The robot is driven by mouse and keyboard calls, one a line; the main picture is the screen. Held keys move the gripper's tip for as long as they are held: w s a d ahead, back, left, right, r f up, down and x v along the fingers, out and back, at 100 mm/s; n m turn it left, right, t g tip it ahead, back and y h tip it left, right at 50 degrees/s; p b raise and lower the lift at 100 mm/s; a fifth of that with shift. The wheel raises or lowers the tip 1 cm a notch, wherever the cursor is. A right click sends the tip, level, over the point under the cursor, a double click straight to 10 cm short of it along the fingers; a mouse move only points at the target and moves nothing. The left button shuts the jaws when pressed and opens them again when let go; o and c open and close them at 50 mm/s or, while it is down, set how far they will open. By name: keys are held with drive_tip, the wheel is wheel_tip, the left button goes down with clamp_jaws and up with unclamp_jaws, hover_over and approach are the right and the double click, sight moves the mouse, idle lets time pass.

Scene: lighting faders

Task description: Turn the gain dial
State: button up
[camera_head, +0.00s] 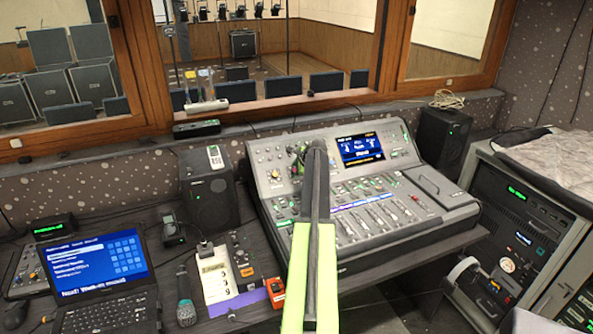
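The mixing console (345,247) stands on the desk, with several small knobs (275,174) on its upper left panel. Labels are too small to read, so I cannot tell which knob is the gain dial. My arm reaches up from the bottom centre, over the console. My gripper (300,156) is at its far end, in front of the upper panel just left of the lit screen (360,148). The arm hides part of the panel and fader area. The fingers are small and dark, and I cannot tell whether they are open or touch a knob.
A small box with knobs (243,262) and a paper sheet (215,277) lie left of the console. Further left are a microphone (186,298) and a laptop (100,285). Speakers (209,188) (442,135) flank the console. A rack (520,215) stands at right.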

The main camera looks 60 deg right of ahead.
drive_tip(key=shift+r, duration=0.1)
drive_tip(key=p+v, duration=1.2)
drive_tip(key=v, duration=0.5)
drive_tip(key=shift+p, duration=0.35)
drive_tip(key=shift+s+r, duration=0.1)
